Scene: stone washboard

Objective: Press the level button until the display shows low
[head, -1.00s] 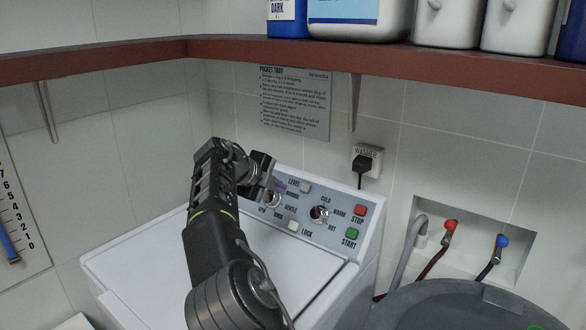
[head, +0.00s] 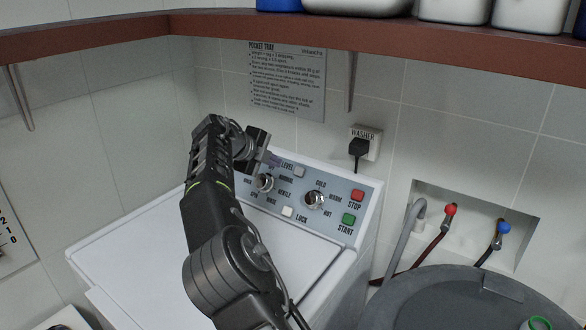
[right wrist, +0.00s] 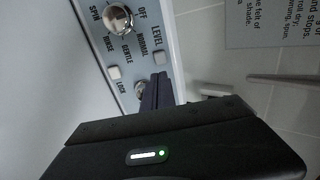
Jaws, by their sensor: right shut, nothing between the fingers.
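The white washer's sloped grey control panel (head: 333,183) carries the small grey level button (head: 299,172), which also shows in the right wrist view (right wrist: 158,57). It is uncovered in both views. My right gripper (head: 274,161) is shut and empty, its dark purple fingers just left of and above that button in the head view. In the right wrist view the fingers (right wrist: 155,92) lie beside the button, with a visible gap. No display can be made out; part of the panel is hidden behind the gripper. My left gripper is not in view.
A cycle dial (head: 265,183), a pale lock button (head: 288,211), a temperature knob (head: 315,200), red stop (head: 357,195) and green start (head: 348,219) buttons share the panel. A brown shelf (head: 300,26) runs above. A dark round tub (head: 440,305) stands at right.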

